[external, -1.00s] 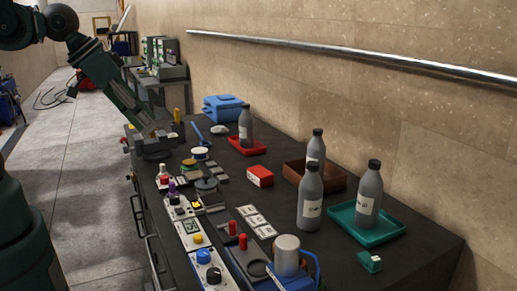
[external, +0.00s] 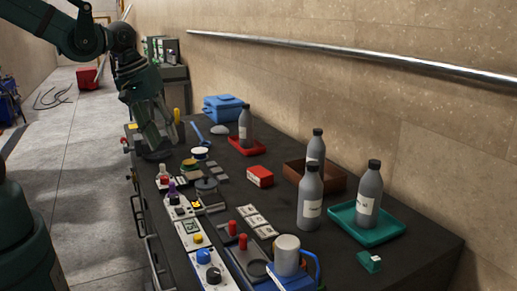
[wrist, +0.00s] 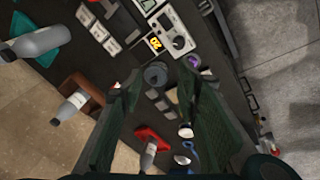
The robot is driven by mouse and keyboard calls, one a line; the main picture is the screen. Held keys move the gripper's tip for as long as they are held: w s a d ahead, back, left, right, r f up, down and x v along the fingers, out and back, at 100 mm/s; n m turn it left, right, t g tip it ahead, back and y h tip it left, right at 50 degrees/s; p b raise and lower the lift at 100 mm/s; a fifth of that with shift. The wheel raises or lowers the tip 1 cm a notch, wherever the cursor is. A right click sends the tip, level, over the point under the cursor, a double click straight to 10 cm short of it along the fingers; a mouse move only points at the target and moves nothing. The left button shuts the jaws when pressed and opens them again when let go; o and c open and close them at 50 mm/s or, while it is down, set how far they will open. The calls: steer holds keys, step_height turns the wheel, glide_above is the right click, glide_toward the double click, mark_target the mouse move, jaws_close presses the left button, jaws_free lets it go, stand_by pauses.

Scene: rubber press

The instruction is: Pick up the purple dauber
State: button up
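The purple dauber (external: 172,187) stands upright at the left edge of the dark bench, beside the front control panel. In the wrist view a small purple top (wrist: 193,61) shows by the tip of the right-hand finger, which partly hides what is around it. My gripper (external: 158,148) points down over the far left part of the bench, farther back than the dauber and apart from it. In the wrist view my gripper (wrist: 160,74) has its two fingers wide apart, with nothing held between them.
A red-topped dauber (external: 163,178) stands close behind the purple one. A round grey tin (external: 206,187) is to its right and control panels (external: 190,226) lie in front. Grey bottles (external: 310,198), a green tray (external: 385,236) and a red box (external: 260,176) are farther right.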

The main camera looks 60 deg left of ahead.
mark_target(171, 183)
steer(key=a+f+n+g, duration=0.1)
steer(key=a+f+n, duration=0.2)
steer(key=f, duration=0.1)
steer(key=w+a+f+n+g+h, duration=0.1)
steer(key=a+f+n, duration=0.2)
steer(key=f, duration=0.1)
steer(key=w+a+f+n+g+b, duration=0.1)
steer(key=a+f+n, duration=0.2)
steer(key=a+f, duration=0.1)
steer(key=shift+w+f, duration=0.2)
steer(key=shift+f, duration=0.35)
steer(key=shift+a+f+n, duration=0.25)
steer(key=shift+f+n, duration=0.15)
steer(key=shift+f, duration=0.05)
steer(key=shift+f, duration=0.1)
steer(key=shift+d+f, duration=0.15)
steer(key=shift+f, duration=1)
steer(key=shift+f, duration=0.15)
steer(key=shift+d+f+b, duration=0.15)
steer(key=shift+f, duration=1.1)
steer(key=shift+d+f+b, duration=0.1)
steer(key=shift+f+b, duration=0.05)
steer(key=shift+f, duration=1.05)
steer(key=shift+c, duration=0.5)
steer(key=c, duration=0.9)
